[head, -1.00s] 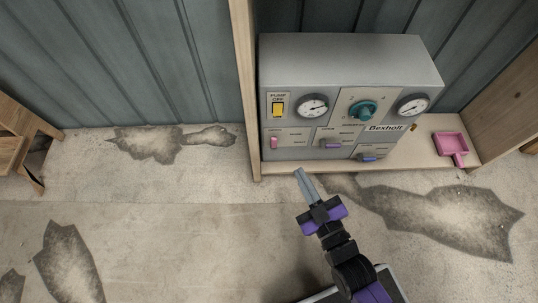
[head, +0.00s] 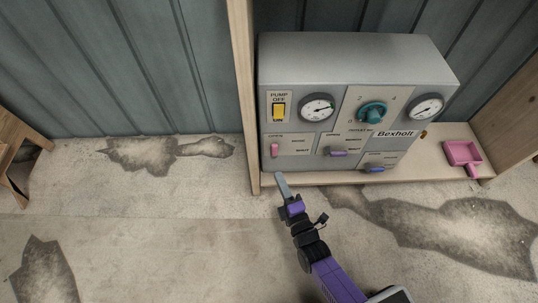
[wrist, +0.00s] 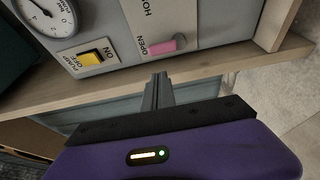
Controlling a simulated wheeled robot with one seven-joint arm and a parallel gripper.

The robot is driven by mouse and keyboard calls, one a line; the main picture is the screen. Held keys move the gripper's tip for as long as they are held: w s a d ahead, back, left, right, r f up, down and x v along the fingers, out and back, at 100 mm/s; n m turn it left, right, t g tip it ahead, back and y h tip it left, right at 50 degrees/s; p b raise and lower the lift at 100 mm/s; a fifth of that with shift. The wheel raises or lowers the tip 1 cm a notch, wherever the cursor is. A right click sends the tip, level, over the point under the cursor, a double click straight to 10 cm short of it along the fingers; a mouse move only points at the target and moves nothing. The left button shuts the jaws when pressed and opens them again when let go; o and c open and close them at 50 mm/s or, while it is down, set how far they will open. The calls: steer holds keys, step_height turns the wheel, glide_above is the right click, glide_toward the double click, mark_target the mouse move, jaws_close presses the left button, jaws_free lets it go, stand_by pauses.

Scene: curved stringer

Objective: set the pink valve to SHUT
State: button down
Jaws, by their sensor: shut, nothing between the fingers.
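The pink valve (head: 275,150) is a small lever at the lower left of the grey Bexholt panel (head: 350,55). Its handle stands upright under the OPEN label, with the SHUT label off to its right. In the wrist view the pink handle (wrist: 166,46) lies beside the word OPEN. My gripper (head: 281,181) is shut and empty, just below and in front of the pink valve, apart from it. In the wrist view its closed fingers (wrist: 157,90) point up toward the panel, a little short of the pink handle.
A violet lever (head: 338,153) and a blue lever (head: 375,169) lie sideways to the right. A yellow pump switch (head: 279,112) and a teal knob (head: 373,112) sit above. A wooden post (head: 241,90) stands close left. A pink pan (head: 462,153) lies on the shelf at right.

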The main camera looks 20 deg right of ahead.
mark_target(274, 149)
stand_by(0.3)
steer(key=w+b, duration=0.3)
steer(key=w, duration=0.7)
